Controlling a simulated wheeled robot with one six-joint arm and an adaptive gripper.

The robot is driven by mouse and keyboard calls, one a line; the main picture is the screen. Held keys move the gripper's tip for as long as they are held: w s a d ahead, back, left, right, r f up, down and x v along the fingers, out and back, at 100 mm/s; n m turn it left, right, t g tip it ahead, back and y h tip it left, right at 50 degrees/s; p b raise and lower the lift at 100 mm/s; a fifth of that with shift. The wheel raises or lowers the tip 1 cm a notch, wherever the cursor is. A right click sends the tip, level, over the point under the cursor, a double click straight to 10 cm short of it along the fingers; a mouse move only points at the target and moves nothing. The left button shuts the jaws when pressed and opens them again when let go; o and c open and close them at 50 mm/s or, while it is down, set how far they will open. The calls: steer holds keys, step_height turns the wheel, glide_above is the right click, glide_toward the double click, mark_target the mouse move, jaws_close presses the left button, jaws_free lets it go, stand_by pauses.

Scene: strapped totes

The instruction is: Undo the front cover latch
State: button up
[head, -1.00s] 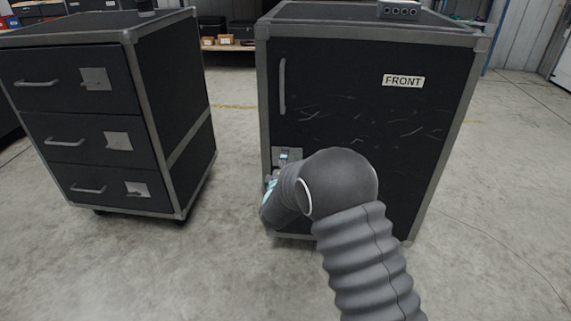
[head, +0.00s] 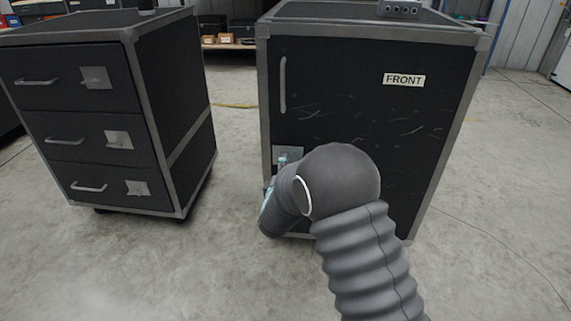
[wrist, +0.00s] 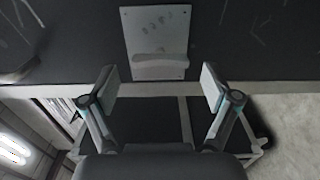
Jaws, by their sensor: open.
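The front cover (head: 370,110) is the dark door of the right-hand case, marked FRONT. Its latch is a light metal plate (head: 295,153) low on the door's left edge, partly covered by my arm in the head view. In the wrist view the latch plate (wrist: 157,25) is clear, with a raised lip (wrist: 158,58) along its lower part. My gripper (wrist: 158,82) is open and empty. Its two fingers stand apart to either side of the plate's lower end, just below it in the picture. Whether they touch the door I cannot tell.
A vertical door handle (head: 283,85) is above the latch. A dark case with several drawers (head: 75,110) stands at the left, with a floor gap between the cases. A grey device (head: 398,8) sits on the right case. Concrete floor in front is clear.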

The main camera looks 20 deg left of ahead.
steer(key=v, duration=0.8)
steer(key=shift+s, duration=0.35)
